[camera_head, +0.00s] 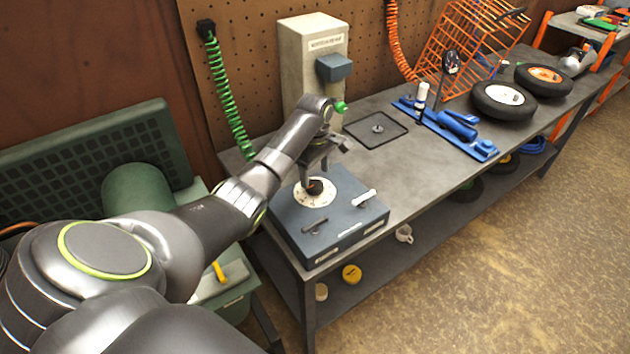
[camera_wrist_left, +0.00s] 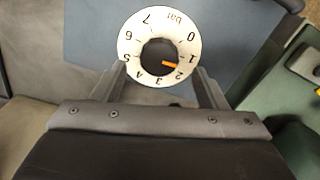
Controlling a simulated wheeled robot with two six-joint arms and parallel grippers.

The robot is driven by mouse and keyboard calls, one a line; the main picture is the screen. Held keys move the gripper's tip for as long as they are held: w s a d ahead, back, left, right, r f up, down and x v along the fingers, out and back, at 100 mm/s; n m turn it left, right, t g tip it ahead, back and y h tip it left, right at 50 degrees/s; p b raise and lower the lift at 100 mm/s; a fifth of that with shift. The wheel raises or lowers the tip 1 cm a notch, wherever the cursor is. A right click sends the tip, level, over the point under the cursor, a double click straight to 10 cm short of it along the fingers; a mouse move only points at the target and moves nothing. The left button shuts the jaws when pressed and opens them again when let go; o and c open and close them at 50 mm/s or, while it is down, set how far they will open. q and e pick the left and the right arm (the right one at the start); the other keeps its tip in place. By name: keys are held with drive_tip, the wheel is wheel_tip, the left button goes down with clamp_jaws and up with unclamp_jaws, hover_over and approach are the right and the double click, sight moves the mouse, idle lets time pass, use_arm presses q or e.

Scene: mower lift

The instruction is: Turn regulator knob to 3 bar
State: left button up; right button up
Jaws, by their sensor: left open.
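The regulator's black knob (camera_head: 315,187) sits on a round white dial (camera_head: 309,199) on top of a blue-grey box (camera_head: 345,238) at the bench's near end. In the left wrist view the knob (camera_wrist_left: 157,52) has an orange pointer (camera_wrist_left: 171,64), which points between 1 and 2 on the dial (camera_wrist_left: 128,46) marked 0 to 7 bar. My left gripper (camera_head: 312,175) is over the knob, pointing down. In the wrist view its open fingers (camera_wrist_left: 161,76) stand at either side of the dial's lower part, apart from the knob. My right gripper is out of view.
A white-tipped lever (camera_head: 364,197) and a dark handle (camera_head: 314,227) are on the same box. A grey cabinet (camera_head: 301,65) stands behind. The bench between box and tray is clear.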

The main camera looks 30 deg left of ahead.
sight(315, 185)
use_arm(q)
wheel_tip(315, 185, down, 4)
drive_tip(key=shift+r, duration=0.2)
drive_tip(key=shift+f, duration=0.25)
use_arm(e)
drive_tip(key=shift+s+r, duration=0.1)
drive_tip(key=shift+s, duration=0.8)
use_arm(q)
drive_tip(key=shift+c, duration=0.5)
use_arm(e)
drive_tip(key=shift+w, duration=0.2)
